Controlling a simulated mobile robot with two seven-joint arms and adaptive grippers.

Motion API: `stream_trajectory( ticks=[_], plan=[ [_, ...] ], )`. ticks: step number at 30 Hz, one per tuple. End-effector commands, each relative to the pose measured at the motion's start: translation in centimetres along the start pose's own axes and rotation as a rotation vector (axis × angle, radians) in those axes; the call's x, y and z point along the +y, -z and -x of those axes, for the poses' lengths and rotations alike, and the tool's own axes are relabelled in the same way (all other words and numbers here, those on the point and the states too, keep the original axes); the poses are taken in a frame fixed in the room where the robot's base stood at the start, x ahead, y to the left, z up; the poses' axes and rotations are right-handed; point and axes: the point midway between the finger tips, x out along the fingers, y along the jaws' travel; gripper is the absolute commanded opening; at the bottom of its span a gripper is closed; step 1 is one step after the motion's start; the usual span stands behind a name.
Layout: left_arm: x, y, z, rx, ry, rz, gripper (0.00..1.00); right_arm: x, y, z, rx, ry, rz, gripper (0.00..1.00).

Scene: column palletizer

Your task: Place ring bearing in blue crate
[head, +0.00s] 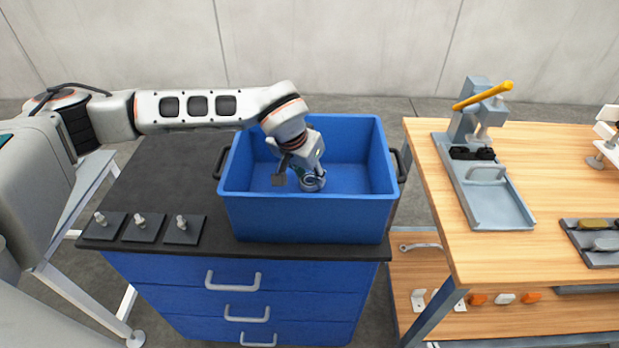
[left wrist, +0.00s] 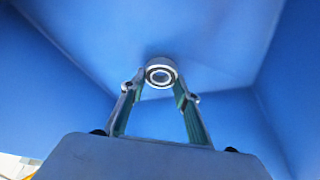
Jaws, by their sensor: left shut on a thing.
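The blue crate (head: 305,218) stands open on the dark top of a blue drawer cabinet. My left gripper (head: 297,178) reaches down inside the crate from above, and it also shows in the left wrist view (left wrist: 160,95). It is shut on the ring bearing (left wrist: 160,73), a silver ring with a dark band, held between the fingertips. The bearing also shows in the head view (head: 313,181) as a grey ring within the crate walls. I cannot tell whether it touches the crate floor. My right gripper is not in view.
Several dark plates with upright metal pegs (head: 140,221) lie at the cabinet's front left. The cabinet top (head: 165,175) left of the crate is clear. A wooden workbench (head: 560,160) with a yellow-handled press (head: 475,115) stands to the right.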

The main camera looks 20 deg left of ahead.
Motion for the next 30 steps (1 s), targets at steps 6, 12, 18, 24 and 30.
stream_trajectory(
  ticks=[6,12,18,24,30],
  plan=[
    [0.02,-0.47,-1.28,0.002,0.0,0.0,0.06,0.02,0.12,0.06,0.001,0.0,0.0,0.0],
    [0.0,-0.54,-1.41,0.002,0.0,0.0,0.06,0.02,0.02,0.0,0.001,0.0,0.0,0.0],
    [-0.01,-0.62,-1.55,0.001,0.0,0.0,0.48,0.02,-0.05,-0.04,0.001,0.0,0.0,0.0],
    [-0.02,-0.63,-1.54,0.001,0.0,0.0,0.48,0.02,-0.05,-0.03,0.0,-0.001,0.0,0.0],
    [-0.05,-0.42,-0.84,0.003,0.001,0.0,0.48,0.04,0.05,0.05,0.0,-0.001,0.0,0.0]
  ],
)
